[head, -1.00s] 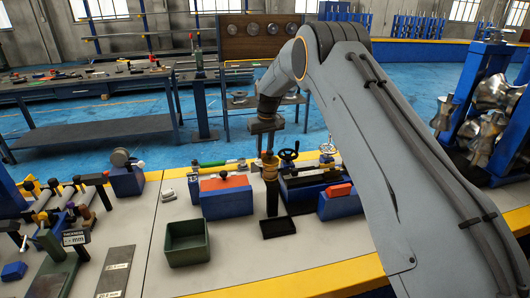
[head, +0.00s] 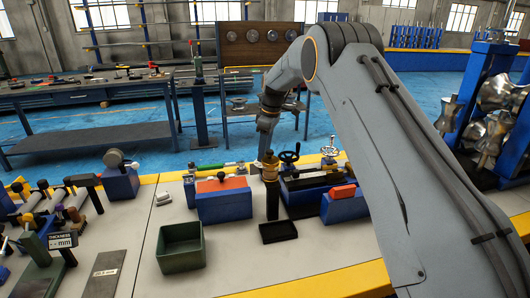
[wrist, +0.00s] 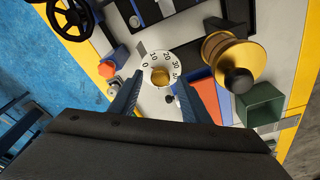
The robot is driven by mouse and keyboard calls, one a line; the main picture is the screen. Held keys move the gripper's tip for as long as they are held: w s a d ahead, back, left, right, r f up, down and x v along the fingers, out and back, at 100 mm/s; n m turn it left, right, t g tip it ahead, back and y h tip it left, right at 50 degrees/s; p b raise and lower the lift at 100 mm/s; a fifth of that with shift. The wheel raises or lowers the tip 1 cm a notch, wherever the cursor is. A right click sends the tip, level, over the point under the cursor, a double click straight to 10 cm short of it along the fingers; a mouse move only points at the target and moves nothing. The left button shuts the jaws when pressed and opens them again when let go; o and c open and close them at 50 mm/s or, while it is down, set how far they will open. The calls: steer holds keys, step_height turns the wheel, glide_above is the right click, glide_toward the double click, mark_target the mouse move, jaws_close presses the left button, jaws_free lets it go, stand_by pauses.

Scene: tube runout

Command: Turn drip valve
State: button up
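A round white dial (wrist: 147,65) with black numbers and a brass knob (wrist: 160,77) at its centre shows in the wrist view. My gripper (wrist: 160,88) is open, with one finger on each side of the dial's near part. I cannot tell whether the fingers touch the knob. To the right is a brass cup (wrist: 225,58) with a black round top. In the head view the brass cup (head: 270,168) stands upright on a dark post. My gripper (head: 264,142) is just behind it there, its fingertips partly hidden, and the dial is not clearly visible.
A blue box with a red top (head: 224,200) is left of the post. The bench front is mostly clear.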

steer(key=shift+r+p, duration=0.55)
steer(key=shift+r, duration=2.4)
step_height(320, 180, up, 6)
steer(key=d+b, duration=0.1)
steer(key=b, duration=0.1)
steer(key=s+d+f+m, duration=0.4)
steer(key=s+d, duration=0.1)
steer(key=s, duration=1)
steer(key=s+d+f+m+h, duration=0.1)
steer(key=s+d+f+m, duration=0.3)
steer(key=s, duration=1.1)
steer(key=s+d+f+m, duration=0.4)
steer(key=s+d+m, duration=0.2)
steer(key=s, duration=0.9)
steer(key=shift+s+d+h, duration=0.15)
steer(key=shift+d+h, duration=0.1)
steer(key=shift+h, duration=0.05)
steer(key=shift+f, duration=0.1)
